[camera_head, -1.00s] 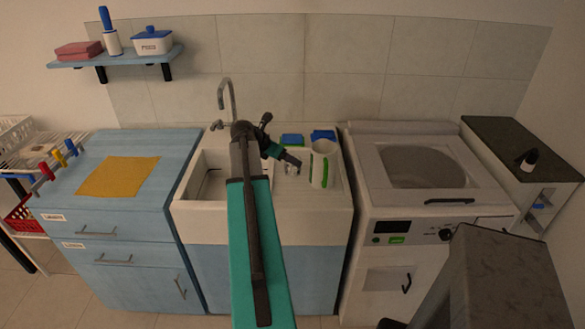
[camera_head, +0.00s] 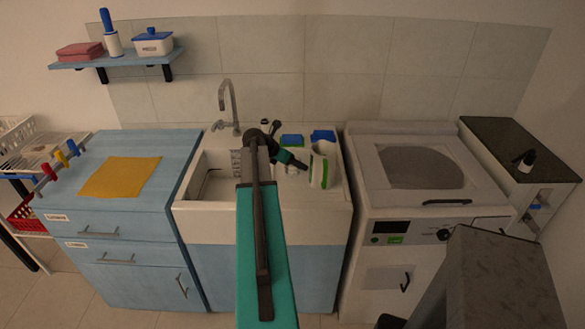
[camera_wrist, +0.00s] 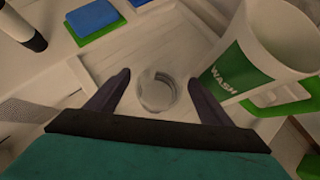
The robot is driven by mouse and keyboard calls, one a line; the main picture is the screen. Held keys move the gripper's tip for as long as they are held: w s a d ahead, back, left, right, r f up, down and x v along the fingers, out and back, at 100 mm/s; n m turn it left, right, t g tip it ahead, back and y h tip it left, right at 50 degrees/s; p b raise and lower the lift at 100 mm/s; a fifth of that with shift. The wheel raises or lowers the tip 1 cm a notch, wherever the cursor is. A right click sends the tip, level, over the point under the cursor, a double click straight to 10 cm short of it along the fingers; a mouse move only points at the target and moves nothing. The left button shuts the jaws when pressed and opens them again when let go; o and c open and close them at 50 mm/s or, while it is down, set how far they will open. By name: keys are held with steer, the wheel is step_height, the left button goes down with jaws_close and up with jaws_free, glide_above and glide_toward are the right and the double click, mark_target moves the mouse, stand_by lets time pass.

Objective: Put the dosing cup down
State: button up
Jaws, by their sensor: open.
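The dosing cup (camera_wrist: 157,92) is a small, round, pale, see-through cup, seen from above in the wrist view. It seems to stand on the pale ribbed drainboard (camera_wrist: 130,62) beside the sink. My gripper (camera_wrist: 160,80) is open, with one dark finger on each side of the cup and visible gaps between fingers and cup. In the head view my gripper (camera_head: 304,168) is over the drainboard, left of a white container; the cup is too small to make out clearly there.
The white container (camera_head: 320,164) with a green "WASH" label (camera_wrist: 240,72) stands close right of my gripper. Blue pads (camera_head: 292,140) lie behind on the counter. The sink basin (camera_head: 215,178) is left and the washing machine (camera_head: 425,200) right. A dark-topped bottle (camera_wrist: 25,28) shows upper left in the wrist view.

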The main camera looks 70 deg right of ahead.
stand_by(0.4)
steer(key=c, duration=1.3)
steer(key=shift+r, duration=0.2)
steer(key=shift+r+b, duration=0.7)
steer(key=shift+r, duration=0.75)
steer(key=shift+s+a+r+b, duration=0.3)
steer(key=shift+s+a+b, duration=0.75)
steer(key=shift+a, duration=1.4)
steer(key=shift+s+a+r+b, duration=0.25)
steer(key=shift+s+a+b, duration=0.75)
steer(key=shift+a, duration=1.45)
steer(key=shift+s+a+r+b, duration=0.3)
steer(key=shift+s+a+b, duration=0.75)
steer(key=shift+a, duration=1.4)
